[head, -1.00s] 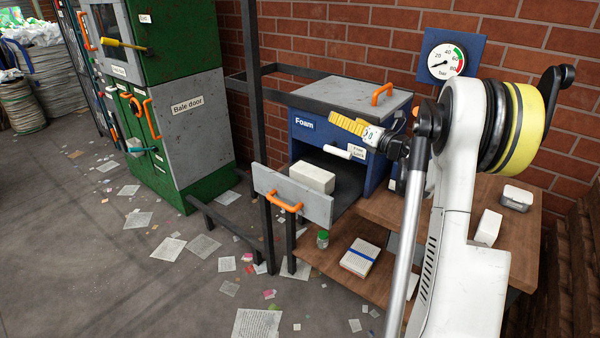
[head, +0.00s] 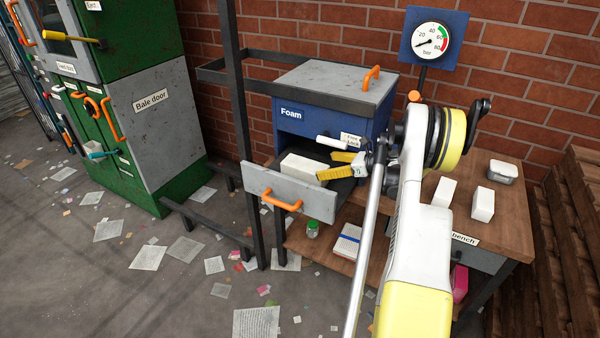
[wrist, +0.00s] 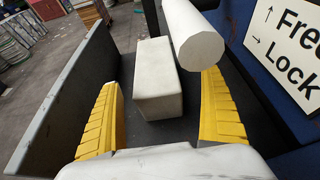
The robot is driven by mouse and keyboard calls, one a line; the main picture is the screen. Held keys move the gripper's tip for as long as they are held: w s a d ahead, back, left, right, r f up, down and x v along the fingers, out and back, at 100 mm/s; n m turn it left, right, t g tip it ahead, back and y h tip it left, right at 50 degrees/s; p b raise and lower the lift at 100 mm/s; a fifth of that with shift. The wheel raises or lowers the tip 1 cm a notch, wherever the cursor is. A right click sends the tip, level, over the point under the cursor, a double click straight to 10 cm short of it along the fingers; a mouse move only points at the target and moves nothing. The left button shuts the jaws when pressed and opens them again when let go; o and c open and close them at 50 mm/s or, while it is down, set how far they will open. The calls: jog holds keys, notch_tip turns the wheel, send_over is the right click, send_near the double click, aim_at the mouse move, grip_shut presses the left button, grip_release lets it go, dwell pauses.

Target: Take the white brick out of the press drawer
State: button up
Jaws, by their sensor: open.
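The white brick (head: 303,168) lies in the pulled-out press drawer (head: 290,191), which has a grey front and an orange handle. My gripper (head: 335,164) has yellow fingers and is open at the brick's right end, low over the drawer. In the wrist view, the brick (wrist: 156,80) stands ahead between the two spread fingers of my gripper (wrist: 162,82), with a gap visible on each side. The fingers are not closed on it. The drawer's inner wall (wrist: 75,90) runs along the left.
A white lever (head: 331,141) sticks out of the blue foam press (head: 290,128) just above my gripper; it looms close in the wrist view (wrist: 192,35). A dark post (head: 251,200) stands beside the drawer. The bench (head: 490,225) at right holds two white blocks and a tin.

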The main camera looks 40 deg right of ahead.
aim_at(317, 166)
jog(key=b+x, duration=0.1)
jog(key=x, duration=0.2)
jog(key=shift+w+a+f, duration=0.2)
jog(key=shift+w+f, duration=0.05)
jog(key=shift+w, duration=0.05)
jog(key=b+x, duration=0.1)
jog(key=x, duration=0.1)
jog(key=a+b+x, duration=0.1)
jog(key=x, duration=0.1)
jog(key=shift+w+r, duration=0.1)
jog(key=shift+r, duration=0.05)
jog(key=shift+w+a, duration=0.1)
jog(key=shift+w, duration=0.3)
jog(key=c, duration=1.5)
